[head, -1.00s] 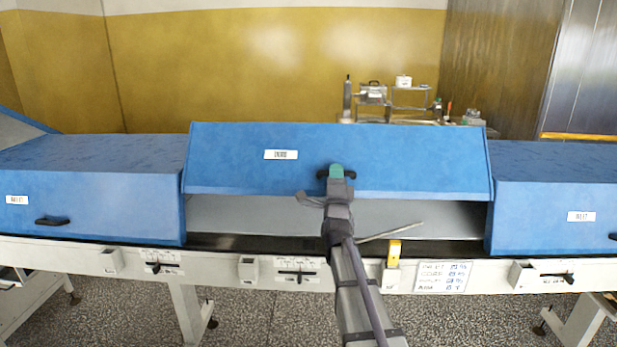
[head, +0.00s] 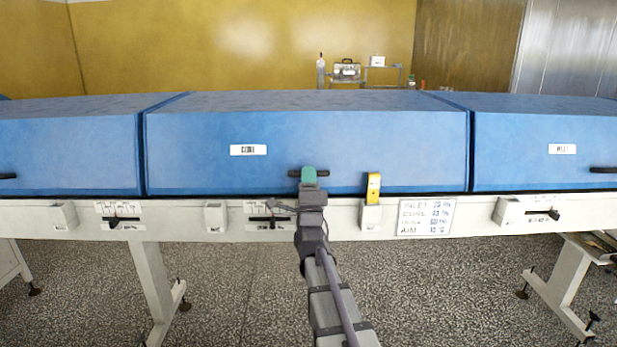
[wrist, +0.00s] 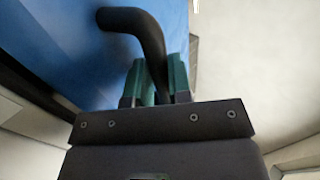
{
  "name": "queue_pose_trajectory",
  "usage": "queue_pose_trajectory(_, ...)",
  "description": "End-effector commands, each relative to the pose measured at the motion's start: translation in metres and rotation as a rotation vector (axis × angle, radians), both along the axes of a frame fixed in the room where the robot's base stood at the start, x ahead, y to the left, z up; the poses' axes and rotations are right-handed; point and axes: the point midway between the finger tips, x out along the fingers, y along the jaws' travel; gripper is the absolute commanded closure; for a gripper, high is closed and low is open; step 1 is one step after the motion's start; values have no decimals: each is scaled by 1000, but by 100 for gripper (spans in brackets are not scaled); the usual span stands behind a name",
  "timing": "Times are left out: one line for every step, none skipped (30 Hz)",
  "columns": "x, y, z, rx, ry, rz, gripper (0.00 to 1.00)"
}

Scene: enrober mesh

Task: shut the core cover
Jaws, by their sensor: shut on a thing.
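The core cover (head: 380,145) is the blue middle hood, with a white label reading CORE. In the head view it is down, its front face level with the hoods on both sides and its lower edge at the white rail. Its black handle (head: 322,173) is low on the front face. My gripper (head: 309,175) is at the handle, its green fingers shut on it. In the wrist view the fingers (wrist: 157,80) stand on either side of the black handle bar (wrist: 135,22), against the blue cover. The fingers hide part of the handle.
Blue hoods stand at left (head: 70,150) and right (head: 545,140), with narrow gaps beside the core cover. A yellow device (head: 373,187) sits on the white rail (head: 340,222), close to my gripper's right. Sliders and a sign (head: 425,217) are along the rail. A cart stands behind.

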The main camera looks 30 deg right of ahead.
Motion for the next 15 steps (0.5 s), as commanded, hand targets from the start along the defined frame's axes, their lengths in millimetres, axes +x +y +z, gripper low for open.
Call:
queue_pose_trajectory(0, 0, -3, 3, 9, -1, 100)
queue_pose_trajectory(0, -1, -3, 3, 9, 0, 100)
queue_pose_trajectory(0, -1, -3, 3, 10, -1, 100)
queue_pose_trajectory(0, -1, -4, 4, 9, 0, 100)
queue_pose_trajectory(1, -1, -4, 4, 9, 0, 100)
queue_pose_trajectory(0, -1, -4, 4, 9, 0, 100)
queue_pose_trajectory(1, -1, -4, 4, 9, 0, 80)
queue_pose_trajectory(0, -1, -4, 3, 9, 0, 77)
queue_pose_trajectory(0, -1, -4, 3, 9, 0, 73)
queue_pose_trajectory(1, -1, -4, 3, 9, 0, 70)
queue_pose_trajectory(1, -1, -4, 3, 8, 0, 68)
queue_pose_trajectory(1, -1, -3, 3, 8, 0, 64)
queue_pose_trajectory(0, -1, -3, 2, 7, 0, 61)
queue_pose_trajectory(1, -1, -3, 2, 7, 0, 58)
queue_pose_trajectory(0, 0, -3, 2, 7, 0, 56)
